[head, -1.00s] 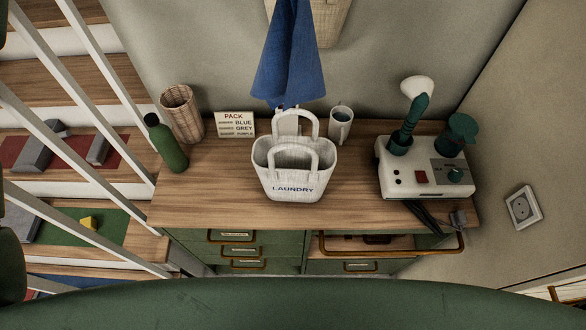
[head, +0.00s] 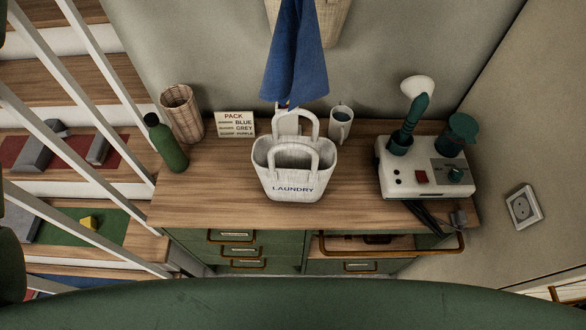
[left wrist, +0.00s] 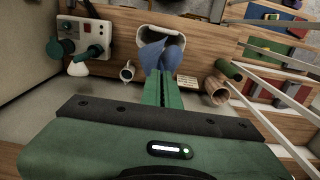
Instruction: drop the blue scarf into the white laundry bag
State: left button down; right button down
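The blue scarf (head: 296,60) hangs down from the top edge of the head view, its lower end by the rear handle of the white laundry bag (head: 290,175). I cannot tell whether they touch. The open-topped bag stands upright on the wooden counter, its handles raised. In the left wrist view, my left gripper (left wrist: 166,77) is shut on the scarf (left wrist: 158,54), which hangs over the mouth of the bag (left wrist: 176,38). The scarf's upper part is hidden in the head view. My right gripper is in neither view.
On the counter (head: 220,195) stand a green bottle (head: 166,145), wicker basket (head: 182,112), PACK card (head: 234,124) and grey mug (head: 340,124) around the bag. A white device (head: 425,178) with green parts stands right. White railings (head: 85,115) run left. Counter beside the bag is clear.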

pick_arm(q)
jog(key=shift+s+d+b, duration=0.1)
jog(key=shift+s+d, duration=0.35)
jog(key=shift+s, duration=0.25)
jog(key=shift+s+d+b, duration=0.1)
jog(key=shift+s+d, duration=0.3)
jog(key=shift+s, duration=0.3)
jog(key=shift+s+d+b, duration=0.1)
jog(key=shift+s+d, duration=0.35)
jog(key=shift+s, duration=0.25)
notch_tip(320, 180, down, 16)
jog(key=b, duration=0.9)
jog(key=shift+f, duration=0.25)
dwell(1.7)
jog(key=w+a+f+b, duration=0.1)
jog(key=w+f+b, duration=0.1)
jog(key=f+b, duration=0.2)
jog(key=w+a+f+b, duration=0.2)
jog(key=w+f+b, duration=0.1)
jog(key=f, duration=0.8)
jog(key=shift+f+b, duration=0.15)
jog(key=shift+b, duration=0.3)
dwell(1.7)
